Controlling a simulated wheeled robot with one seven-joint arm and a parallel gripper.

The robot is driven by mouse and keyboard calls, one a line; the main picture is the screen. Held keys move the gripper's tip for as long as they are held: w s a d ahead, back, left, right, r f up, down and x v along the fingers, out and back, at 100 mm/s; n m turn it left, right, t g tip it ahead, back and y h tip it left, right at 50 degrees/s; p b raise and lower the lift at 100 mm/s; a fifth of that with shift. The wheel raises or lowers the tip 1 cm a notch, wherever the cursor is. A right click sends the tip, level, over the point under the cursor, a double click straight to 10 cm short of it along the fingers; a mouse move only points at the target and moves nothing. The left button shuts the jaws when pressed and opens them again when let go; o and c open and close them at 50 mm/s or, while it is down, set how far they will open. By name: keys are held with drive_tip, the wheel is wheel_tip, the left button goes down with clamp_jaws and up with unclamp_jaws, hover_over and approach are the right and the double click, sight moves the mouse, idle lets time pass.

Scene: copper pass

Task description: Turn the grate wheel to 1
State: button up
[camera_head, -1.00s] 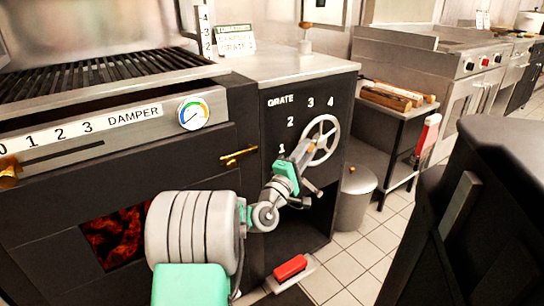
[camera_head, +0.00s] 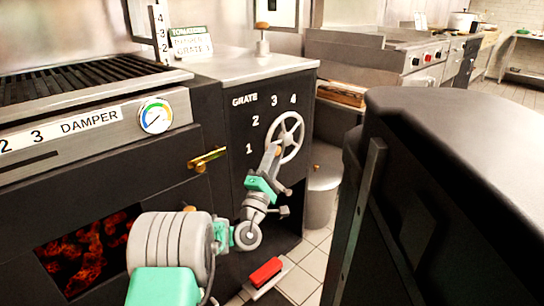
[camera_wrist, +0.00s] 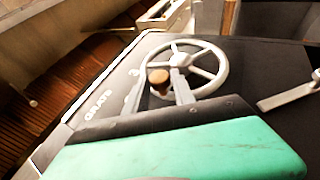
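The grate wheel (camera_head: 287,138) is a light grey spoked handwheel on a dark panel marked GRATE, with numbers 1 to 4 arcing around its left and top. It also shows in the wrist view (camera_wrist: 222,72), where a wooden knob (camera_wrist: 158,76) stands out at its near left side. My gripper (camera_head: 274,152) is at the wheel's lower left, near the 1 side. In the wrist view, grey finger-like bars of my gripper (camera_wrist: 160,92) lie either side of the knob. I cannot tell whether they press on it. My gripper partly hides the wheel's lower left rim.
A brass handle (camera_head: 207,159) is on the dark front left of the wheel. A red-topped block (camera_head: 265,272) lies low beneath the panel. A dark counter (camera_head: 460,130) stands close on the right. Glowing coals (camera_head: 85,250) show at the lower left.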

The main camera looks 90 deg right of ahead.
drive_tip(key=shift+o, duration=0.8)
drive_tip(key=shift+s+f, duration=0.1)
drive_tip(key=shift+s, duration=0.2)
drive_tip(key=shift+o, duration=1.3)
drive_tip(key=shift+d+f, duration=0.2)
drive_tip(key=shift+d, duration=0.1)
drive_tip(key=v, duration=0.8)
drive_tip(key=shift+w+r, duration=0.2)
drive_tip(key=shift+r, duration=0.1)
drive_tip(key=shift+s+a, duration=0.1)
